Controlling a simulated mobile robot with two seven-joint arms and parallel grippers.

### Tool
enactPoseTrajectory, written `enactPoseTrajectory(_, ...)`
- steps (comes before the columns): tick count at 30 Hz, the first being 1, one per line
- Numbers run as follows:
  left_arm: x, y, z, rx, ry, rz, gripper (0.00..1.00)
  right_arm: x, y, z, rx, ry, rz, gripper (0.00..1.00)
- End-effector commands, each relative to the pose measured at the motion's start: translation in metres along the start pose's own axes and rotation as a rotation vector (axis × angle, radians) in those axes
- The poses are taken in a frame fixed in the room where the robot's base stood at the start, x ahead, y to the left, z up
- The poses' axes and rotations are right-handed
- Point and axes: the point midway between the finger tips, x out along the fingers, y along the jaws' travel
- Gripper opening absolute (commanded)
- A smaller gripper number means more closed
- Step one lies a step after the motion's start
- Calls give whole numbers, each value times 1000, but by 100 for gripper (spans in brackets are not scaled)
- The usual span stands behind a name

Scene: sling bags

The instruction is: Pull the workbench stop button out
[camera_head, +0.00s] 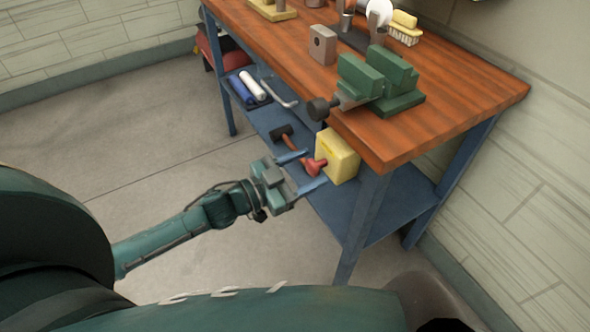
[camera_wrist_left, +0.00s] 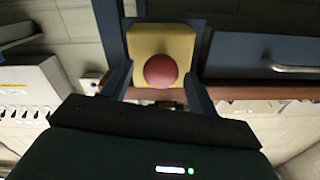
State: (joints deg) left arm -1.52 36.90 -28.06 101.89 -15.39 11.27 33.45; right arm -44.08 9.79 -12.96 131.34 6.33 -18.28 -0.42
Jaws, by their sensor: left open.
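The stop button is a red mushroom head (camera_head: 314,166) on a yellow box (camera_head: 342,155) at the front of the workbench, below the top's edge. My left gripper (camera_head: 303,170) is open, with one finger on each side of the red head. In the left wrist view the red head (camera_wrist_left: 161,71) sits between the two fingers, with the yellow box (camera_wrist_left: 150,42) behind it. I see gaps beside the head there, so the fingers do not appear to grip it. My right gripper is not in view.
The wooden workbench top (camera_head: 440,125) carries a green vise (camera_head: 380,82) near its front edge, above the box. A hammer (camera_head: 287,138) and blue and white rolls (camera_head: 247,86) lie on the blue lower shelf (camera_head: 395,212). The floor to the left is clear.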

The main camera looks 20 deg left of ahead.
Motion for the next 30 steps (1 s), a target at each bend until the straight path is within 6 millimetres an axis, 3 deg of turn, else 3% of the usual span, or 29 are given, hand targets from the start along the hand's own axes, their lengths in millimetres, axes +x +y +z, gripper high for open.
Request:
enactPoseTrajectory(5,-20,0,2,-1,-5,0,59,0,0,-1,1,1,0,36)
enactPoseTrajectory(18,-105,1,1,-2,-5,1,59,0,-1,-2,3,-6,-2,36)
enactPoseTrajectory(24,-126,0,0,0,-2,0,59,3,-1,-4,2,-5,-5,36)
enactPoseTrajectory(30,-131,0,0,1,0,0,59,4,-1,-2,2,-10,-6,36)
